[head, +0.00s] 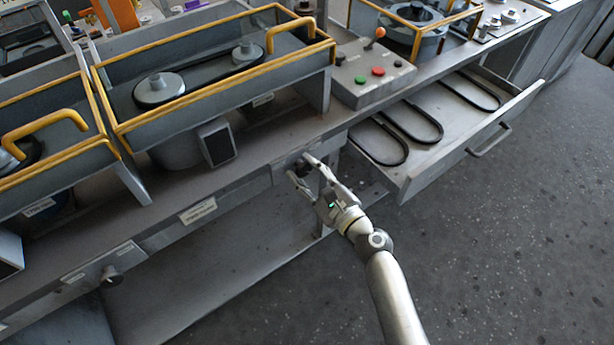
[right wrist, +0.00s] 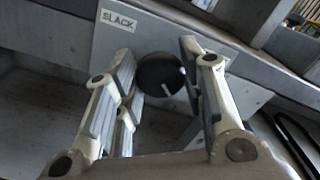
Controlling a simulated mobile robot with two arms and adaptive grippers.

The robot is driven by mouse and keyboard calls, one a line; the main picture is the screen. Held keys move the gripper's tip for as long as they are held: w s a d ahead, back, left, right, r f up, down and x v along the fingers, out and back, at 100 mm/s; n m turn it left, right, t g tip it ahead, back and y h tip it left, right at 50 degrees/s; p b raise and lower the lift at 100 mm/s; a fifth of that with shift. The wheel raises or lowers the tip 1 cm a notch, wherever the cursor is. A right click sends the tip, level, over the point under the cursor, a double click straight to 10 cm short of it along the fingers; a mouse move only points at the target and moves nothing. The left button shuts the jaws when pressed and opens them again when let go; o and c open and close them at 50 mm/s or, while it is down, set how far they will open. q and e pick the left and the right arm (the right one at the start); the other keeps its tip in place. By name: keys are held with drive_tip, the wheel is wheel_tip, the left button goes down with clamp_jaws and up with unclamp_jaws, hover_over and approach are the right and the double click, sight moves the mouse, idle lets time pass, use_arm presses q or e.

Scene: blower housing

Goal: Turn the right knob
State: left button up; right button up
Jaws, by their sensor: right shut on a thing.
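The right knob (head: 302,168) is dark and round, on the front panel of the bench below the belt housing. In the right wrist view the knob (right wrist: 160,73) shows black with a small white mark at its lower right, beside a label reading "SLACK" (right wrist: 118,20). My right gripper (head: 300,166) is shut on the knob, with one finger on each side of it. The left knob (head: 110,277) sits farther left on the same front panel, apart from the gripper. My left gripper is in neither view.
An open drawer (head: 408,183) with several black belts juts out right of my right gripper. A control box (head: 372,88) with red and green buttons stands above it. A yellow-railed housing (head: 215,103) holds a belt on two pulleys. Open floor lies right.

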drive_tip(key=n+b, duration=0.1)
drive_tip(key=n, duration=0.2)
drive_tip(key=n+b, duration=0.1)
drive_tip(key=n, duration=0.1)
drive_tip(key=shift+f+n+b, duration=0.2)
drive_tip(key=shift+n+b, duration=0.15)
drive_tip(key=shift+n, duration=0.05)
drive_tip(key=n+b, duration=0.1)
drive_tip(key=n, duration=0.6)
drive_tip(key=shift+n, duration=1.8)
drive_tip(key=o, duration=1)
